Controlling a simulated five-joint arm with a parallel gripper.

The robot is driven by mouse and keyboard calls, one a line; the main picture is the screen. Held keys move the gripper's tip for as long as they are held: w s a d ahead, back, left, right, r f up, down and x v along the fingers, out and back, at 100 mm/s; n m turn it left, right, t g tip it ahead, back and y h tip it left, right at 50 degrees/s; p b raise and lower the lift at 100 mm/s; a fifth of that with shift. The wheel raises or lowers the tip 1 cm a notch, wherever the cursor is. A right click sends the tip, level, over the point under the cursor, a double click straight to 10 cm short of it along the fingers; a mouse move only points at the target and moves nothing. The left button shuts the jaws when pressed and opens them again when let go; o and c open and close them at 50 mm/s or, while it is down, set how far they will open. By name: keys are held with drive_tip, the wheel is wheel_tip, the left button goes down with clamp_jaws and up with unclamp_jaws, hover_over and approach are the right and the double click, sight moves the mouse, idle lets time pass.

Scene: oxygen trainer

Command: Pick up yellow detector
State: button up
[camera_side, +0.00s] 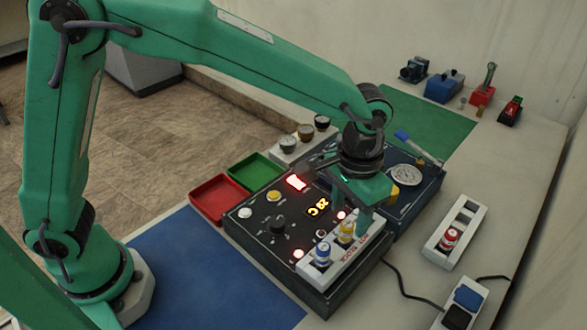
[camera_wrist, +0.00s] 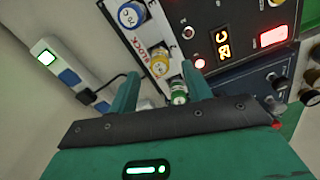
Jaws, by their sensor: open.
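The yellow detector (camera_side: 346,231) stands upright in the white hot block strip (camera_side: 331,275) on the black control panel, behind the blue detector (camera_side: 321,253). In the wrist view, the yellow detector (camera_wrist: 160,60) is close ahead of my open fingers, with the blue detector (camera_wrist: 131,15) beyond it. My gripper (camera_side: 361,213) points down over the strip, beside the yellow detector. It is open and holds nothing; in the wrist view (camera_wrist: 158,75) the fingers are spread.
A white rack (camera_side: 465,216) holding a red detector (camera_side: 449,238) stands to the right. Red (camera_side: 214,199) and green (camera_side: 256,170) trays lie left of the panel. A dark blue unit with a gauge (camera_side: 405,174) adjoins it. A black cable lies between panel and rack.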

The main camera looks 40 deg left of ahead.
sight(348, 224)
drive_tip(key=shift+f, duration=2.15)
clamp_jaws()
drive_tip(key=shift+r, duration=0.1)
drive_tip(key=shift+r, duration=4.95)
